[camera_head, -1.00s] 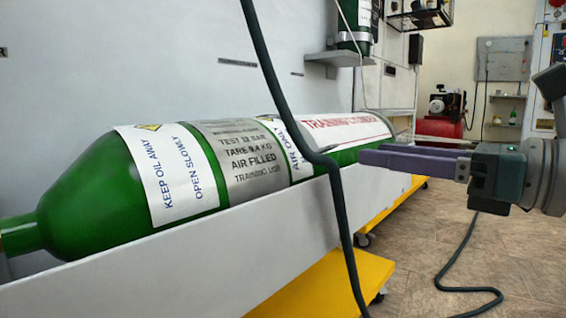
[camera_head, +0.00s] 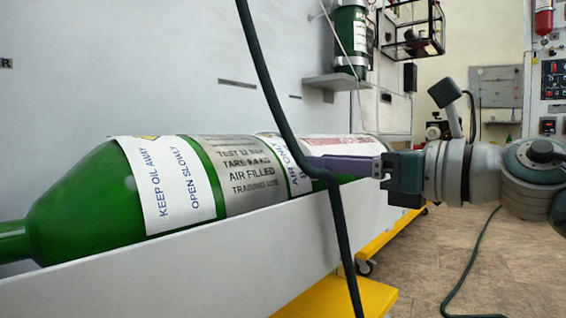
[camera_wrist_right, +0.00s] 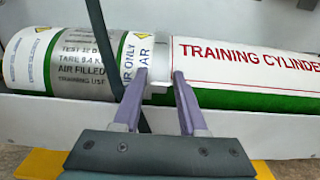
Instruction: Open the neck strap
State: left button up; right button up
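The green cylinder (camera_head: 92,205) lies in a white trough (camera_head: 180,270), its narrow neck at the left. A silver band (camera_head: 235,180) with printed text wraps its body. In the right wrist view, a narrow pale band (camera_wrist_right: 161,55) with a small tab crosses the cylinder between the AIR ONLY and TRAINING CYLINDER labels; I cannot tell for sure that it is the neck strap. My right gripper (camera_head: 318,162) reaches over the trough's edge from the right. In the wrist view its purple fingers (camera_wrist_right: 159,76) are apart, on either side of the tab, with nothing clamped. My left gripper is out of view.
A dark hose (camera_head: 268,85) hangs in front of the cylinder and crosses near my right fingertips. A yellow wheeled base (camera_head: 345,298) stands below the trough. A wall shelf (camera_head: 335,82) holds another green cylinder. The floor at right is open, with a cable on it.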

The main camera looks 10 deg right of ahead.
grip_shut()
dwell(1.1)
